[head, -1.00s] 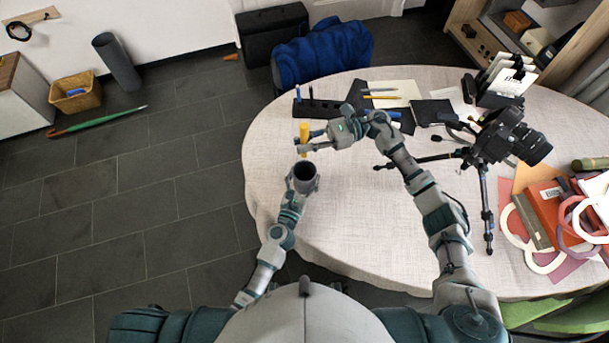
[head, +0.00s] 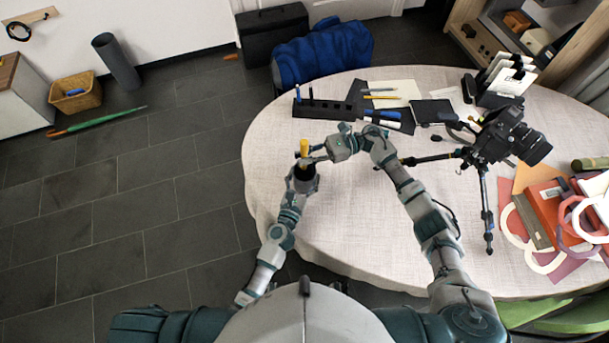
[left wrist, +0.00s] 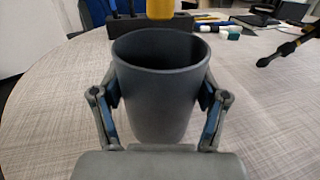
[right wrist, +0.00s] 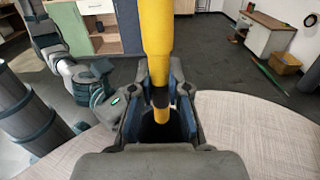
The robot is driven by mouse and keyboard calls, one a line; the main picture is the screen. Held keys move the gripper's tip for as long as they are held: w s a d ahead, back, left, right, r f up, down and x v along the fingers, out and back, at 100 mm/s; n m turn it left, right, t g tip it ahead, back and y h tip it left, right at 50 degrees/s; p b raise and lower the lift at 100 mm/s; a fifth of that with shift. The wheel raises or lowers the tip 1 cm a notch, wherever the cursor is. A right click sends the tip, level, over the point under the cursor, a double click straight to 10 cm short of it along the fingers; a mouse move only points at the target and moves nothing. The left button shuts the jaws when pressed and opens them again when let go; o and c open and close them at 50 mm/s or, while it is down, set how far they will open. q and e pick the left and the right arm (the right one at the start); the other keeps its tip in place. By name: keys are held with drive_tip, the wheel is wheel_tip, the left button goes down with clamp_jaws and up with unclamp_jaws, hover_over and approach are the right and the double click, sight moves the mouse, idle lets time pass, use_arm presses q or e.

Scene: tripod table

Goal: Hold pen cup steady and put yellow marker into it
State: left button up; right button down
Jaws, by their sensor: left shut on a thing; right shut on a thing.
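The dark grey pen cup (left wrist: 158,95) stands upright, and my left gripper (head: 303,185) is shut around its sides, one finger on each side in the left wrist view. The yellow marker (head: 304,148) is upright above the cup. My right gripper (head: 312,155) is shut on it. In the right wrist view the marker (right wrist: 157,35) passes down between the fingers, its lower part over the dark cup mouth. In the left wrist view the marker's lower end (left wrist: 160,9) shows at the top, behind the cup's rim.
A black pen holder (head: 322,108) with blue pens stands behind the cup. Papers, pens and a black notebook (head: 433,112) lie to its right. A camera on a tripod (head: 497,145) stands on the right of the table. The table's front middle is clear.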

drive_tip(key=shift+f, duration=2.05)
drive_tip(key=c, duration=1.1)
unclamp_jaws()
drive_tip(key=shift+o, duration=0.2)
drive_tip(key=shift+d, duration=0.1)
drive_tip(key=v, duration=1.2)
use_arm(q)
drive_tip(key=o, duration=1.3)
